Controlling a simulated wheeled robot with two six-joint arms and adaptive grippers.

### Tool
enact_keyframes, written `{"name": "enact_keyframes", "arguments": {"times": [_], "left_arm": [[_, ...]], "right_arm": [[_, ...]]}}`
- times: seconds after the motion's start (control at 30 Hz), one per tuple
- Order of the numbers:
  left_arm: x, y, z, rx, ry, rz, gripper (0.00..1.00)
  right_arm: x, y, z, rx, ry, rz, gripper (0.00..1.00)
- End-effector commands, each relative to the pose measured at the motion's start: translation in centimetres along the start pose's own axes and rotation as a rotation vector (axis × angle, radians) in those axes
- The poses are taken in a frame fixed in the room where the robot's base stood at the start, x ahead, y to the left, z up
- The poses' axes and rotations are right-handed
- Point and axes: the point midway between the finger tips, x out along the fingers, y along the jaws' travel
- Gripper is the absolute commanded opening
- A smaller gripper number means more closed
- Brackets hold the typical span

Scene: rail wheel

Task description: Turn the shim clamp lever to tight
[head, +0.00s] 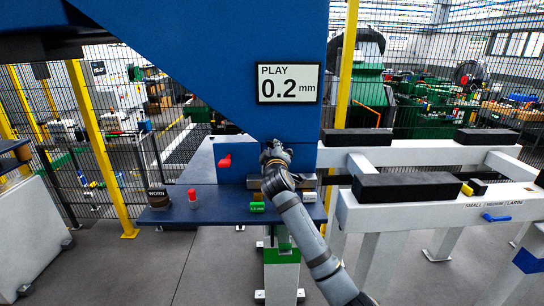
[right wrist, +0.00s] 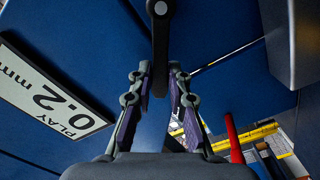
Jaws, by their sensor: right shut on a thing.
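My right gripper (head: 275,152) is at the front of the blue machine, under its display. In the right wrist view its two fingers (right wrist: 160,88) are closed on a dark lever (right wrist: 160,45) with a round pivot end, which I take for the shim clamp lever. In the head view the gripper hides this lever. The display (head: 288,84) reads PLAY 0.2 mm, and it also shows in the right wrist view (right wrist: 48,98). A red handle (head: 224,162) sits on the machine to the left of the gripper. My left gripper is not in view.
White rails with black blocks (head: 405,187) stand at right. A mesh fence is behind.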

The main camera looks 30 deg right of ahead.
Motion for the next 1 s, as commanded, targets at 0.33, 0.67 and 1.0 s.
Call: {"name": "enact_keyframes", "arguments": {"times": [0.33,0.67,1.0], "left_arm": [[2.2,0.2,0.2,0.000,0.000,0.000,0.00],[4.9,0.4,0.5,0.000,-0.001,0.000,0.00],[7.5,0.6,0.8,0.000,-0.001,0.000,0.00]], "right_arm": [[0.0,2.1,0.4,0.326,0.004,0.005,0.00],[0.0,3.7,1.4,0.630,0.005,0.005,0.00],[0.0,4.9,2.4,0.866,0.005,0.004,0.00]]}}
